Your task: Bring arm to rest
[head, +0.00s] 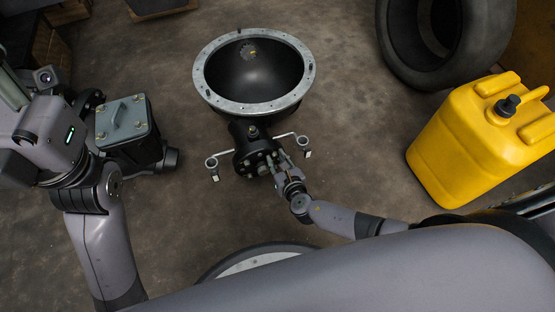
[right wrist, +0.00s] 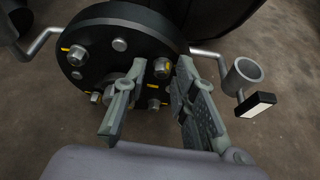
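My right gripper (head: 280,158) is at the near end of a black axle part in the middle of the head view. In the right wrist view its two grey fingers (right wrist: 172,72) are apart, with nothing seen between them. Behind them is a black round flange (right wrist: 120,50) with several bolts and yellow marks. I cannot tell whether the fingers touch it. My left arm (head: 95,225) is folded up at the left of the head view. A pale piece at the left edge may be part of its gripper, but the fingers cannot be made out.
A black bowl with a grey rim (head: 205,80) joins the axle part, which has metal side rods (head: 213,163). A grey-lidded black box (head: 125,118) is near my left arm. A yellow canister (head: 465,140) and a tyre (head: 400,40) stand right. Bare floor (head: 350,130) lies between.

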